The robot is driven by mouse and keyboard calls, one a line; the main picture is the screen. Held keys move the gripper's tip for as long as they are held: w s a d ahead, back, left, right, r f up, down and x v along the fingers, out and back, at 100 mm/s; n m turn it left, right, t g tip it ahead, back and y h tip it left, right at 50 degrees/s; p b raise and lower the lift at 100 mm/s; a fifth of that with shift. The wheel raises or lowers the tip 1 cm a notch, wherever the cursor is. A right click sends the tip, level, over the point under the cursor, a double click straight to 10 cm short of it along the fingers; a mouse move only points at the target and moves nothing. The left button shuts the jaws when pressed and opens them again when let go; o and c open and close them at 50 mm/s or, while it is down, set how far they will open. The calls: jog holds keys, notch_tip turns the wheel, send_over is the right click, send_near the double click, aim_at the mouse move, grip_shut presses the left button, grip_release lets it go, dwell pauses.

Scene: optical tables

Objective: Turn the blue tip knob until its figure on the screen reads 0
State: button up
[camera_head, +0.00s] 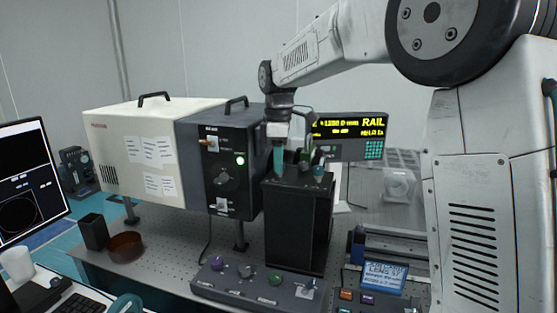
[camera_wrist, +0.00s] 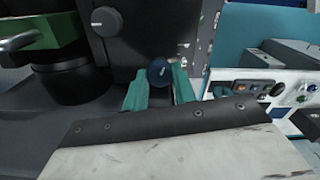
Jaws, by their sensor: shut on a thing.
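The blue tip knob (camera_wrist: 159,71) is a small dark-blue round knob with a pale pointer line, in the wrist view. My gripper (camera_wrist: 161,80) is shut on it, with a teal finger on each side. In the head view my gripper (camera_head: 279,160) points down at the top of a tall black housing (camera_head: 296,220), and its fingers hide the knob there. A black screen (camera_head: 347,127) with yellow text reading "RAIL" stands behind the housing. A small blue screen (camera_head: 384,276) sits at the lower right. I cannot clearly read the tip figure on either.
A grey knob (camera_wrist: 106,21) and a green part over a black cylinder (camera_wrist: 70,80) are close to my fingers. A cream and black lamp box (camera_head: 150,150) stands left of the housing. A knob panel (camera_head: 250,282) lies in front. A monitor (camera_head: 28,180) is far left.

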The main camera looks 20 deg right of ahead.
jog(key=shift+n, duration=1.6)
jog(key=shift+r, duration=0.1)
jog(key=o, duration=1)
jog(key=shift+a, duration=0.1)
notch_tip(320, 180, up, 8)
jog(key=shift+f, duration=0.15)
